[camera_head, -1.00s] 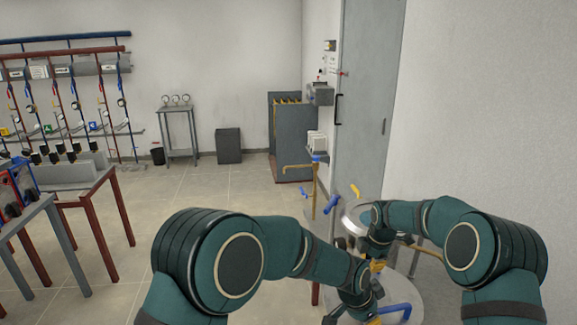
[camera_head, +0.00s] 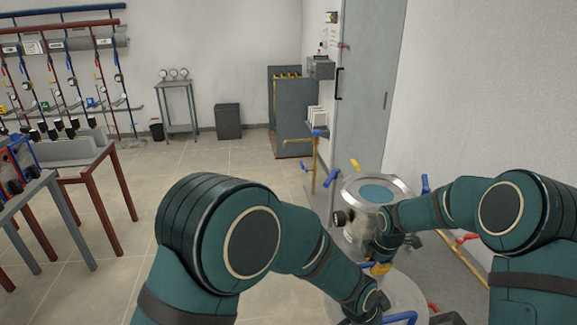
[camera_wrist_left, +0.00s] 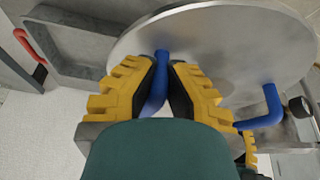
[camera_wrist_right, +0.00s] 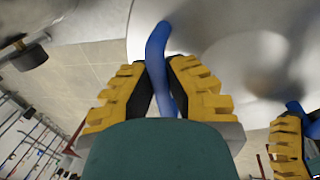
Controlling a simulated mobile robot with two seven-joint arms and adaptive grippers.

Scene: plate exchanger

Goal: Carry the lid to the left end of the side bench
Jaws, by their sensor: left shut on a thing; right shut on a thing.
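The lid (camera_head: 404,290) is a round metal disc with blue handles, low in the head view. It fills the top of the left wrist view (camera_wrist_left: 225,40) and the right wrist view (camera_wrist_right: 225,75). My left gripper (camera_wrist_left: 160,62) is shut on one blue handle. My right gripper (camera_wrist_right: 158,62) is shut on another blue handle; in the head view its yellow fingers (camera_head: 379,268) show at the lid's far edge. My left gripper is mostly hidden behind its arm there. I cannot tell which surface is the side bench.
A steel vessel (camera_head: 360,231) with a bluish round top stands just beyond the lid. Blue and yellow handles stand around it. A red-legged table (camera_head: 85,165) is at the left. A door (camera_head: 365,85) and wall close off the right. Tiled floor (camera_head: 225,160) is open at centre-left.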

